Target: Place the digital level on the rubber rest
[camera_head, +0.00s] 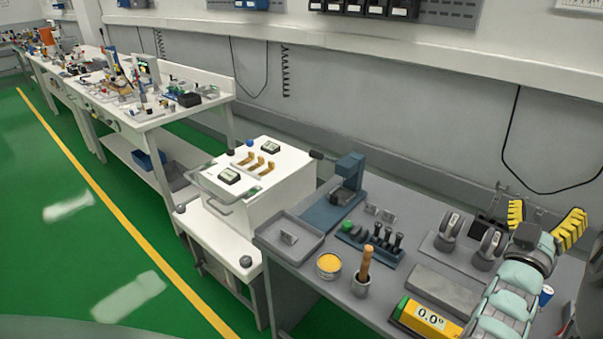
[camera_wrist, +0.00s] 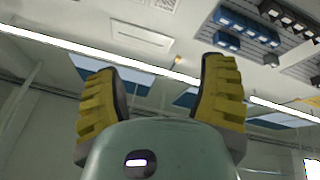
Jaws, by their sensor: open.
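The digital level (camera_head: 428,319) is yellow with a green end and a display reading 0.0°. It lies at the front edge of the grey bench, partly cut off by the frame bottom. A flat grey slab (camera_head: 446,288), which looks like the rubber rest, lies just behind it with a bare top. My gripper (camera_head: 545,217) is open and empty, its yellow-padded fingers pointing up, to the right of and above both things. In the wrist view, my gripper (camera_wrist: 160,70) shows spread fingers against the ceiling, with nothing between them.
On the grey bench (camera_head: 405,213) stand two grey wheel-like parts (camera_head: 468,238), a rack of dark tools (camera_head: 372,244), a cup with a wooden handle (camera_head: 363,280), a yellow-filled tin (camera_head: 329,265) and a shallow tray (camera_head: 290,238). A white cart (camera_head: 285,190) adjoins on the left.

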